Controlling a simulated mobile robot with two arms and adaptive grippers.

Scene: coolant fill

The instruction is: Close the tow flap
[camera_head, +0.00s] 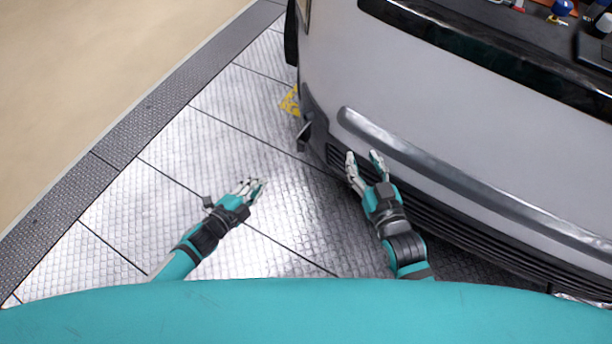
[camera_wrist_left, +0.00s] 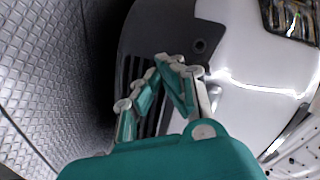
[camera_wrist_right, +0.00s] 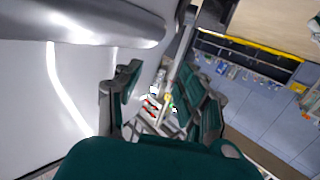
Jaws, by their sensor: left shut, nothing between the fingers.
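The car's front bumper (camera_head: 335,140) is on the right in the head view. A small dark piece (camera_head: 304,135) juts out at its near left corner and looks like the tow flap standing open. In the left wrist view a dark round hole (camera_wrist_left: 199,46) shows in the grey bumper trim. My left gripper (camera_head: 253,189) is over the floor, left of the bumper and apart from it. Its fingers meet and are empty (camera_wrist_left: 172,62). My right gripper (camera_head: 363,157) is open and empty in front of the grille; its fingers stand apart in the right wrist view (camera_wrist_right: 165,80).
The silver bumper strip (camera_head: 430,160) and dark grille (camera_head: 450,207) run along the car front. A yellow object (camera_head: 290,101) lies on the floor by the bumper corner. Tiled metal floor (camera_head: 190,150) is free to the left. Engine bay items (camera_head: 560,10) show at top right.

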